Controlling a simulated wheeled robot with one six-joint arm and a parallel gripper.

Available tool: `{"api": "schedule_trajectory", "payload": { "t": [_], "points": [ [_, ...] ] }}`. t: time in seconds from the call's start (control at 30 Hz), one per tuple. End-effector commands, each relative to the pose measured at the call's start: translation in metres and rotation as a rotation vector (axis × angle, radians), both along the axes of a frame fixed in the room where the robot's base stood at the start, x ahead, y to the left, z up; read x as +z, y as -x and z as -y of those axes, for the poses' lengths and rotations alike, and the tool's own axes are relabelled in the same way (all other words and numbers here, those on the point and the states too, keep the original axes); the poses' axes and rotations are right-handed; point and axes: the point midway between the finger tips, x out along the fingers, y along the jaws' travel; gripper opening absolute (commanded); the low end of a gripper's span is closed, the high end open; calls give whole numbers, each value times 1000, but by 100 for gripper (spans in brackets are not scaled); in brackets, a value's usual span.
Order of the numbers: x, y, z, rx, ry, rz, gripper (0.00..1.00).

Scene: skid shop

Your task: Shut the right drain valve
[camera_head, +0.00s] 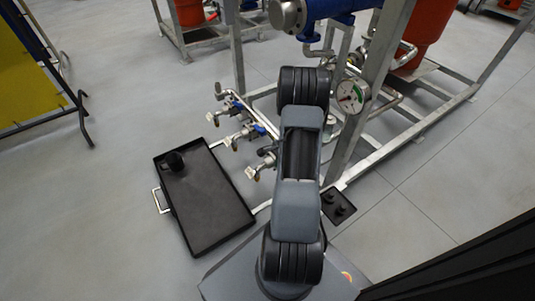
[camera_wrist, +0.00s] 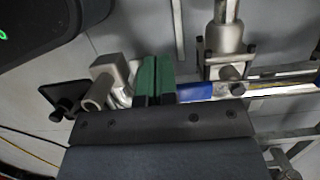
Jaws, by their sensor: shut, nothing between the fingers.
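Three drain valves with pale spouts stand in a row at the skid's foot in the head view. The rightmost valve (camera_head: 261,169) is beside my arm and partly covered by it. In the wrist view a grey metal valve spout (camera_wrist: 103,83) is left of my gripper (camera_wrist: 155,64), and a blue lever handle (camera_wrist: 196,92) is right of it. My gripper's green fingers are shut together with nothing between them. The handle's near end is at the right finger; I cannot tell whether they touch. My gripper is hidden behind my arm in the head view.
A black drip tray (camera_head: 217,222) with a dark cup (camera_head: 173,161) lies on the floor left of the valves. A small black plate with knobs (camera_head: 338,205) lies near my base.

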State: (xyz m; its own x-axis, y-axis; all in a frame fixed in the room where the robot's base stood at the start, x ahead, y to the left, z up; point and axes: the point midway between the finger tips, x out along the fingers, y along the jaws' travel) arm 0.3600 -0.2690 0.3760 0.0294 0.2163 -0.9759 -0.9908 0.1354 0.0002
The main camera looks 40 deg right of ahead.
Motion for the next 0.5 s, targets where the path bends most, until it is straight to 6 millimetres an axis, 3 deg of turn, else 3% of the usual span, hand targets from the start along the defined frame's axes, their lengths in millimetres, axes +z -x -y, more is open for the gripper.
{"api": "schedule_trajectory", "payload": {
  "t": [0.5],
  "points": [
    [2,-2,-12,-1,0,1,0]
  ]
}}
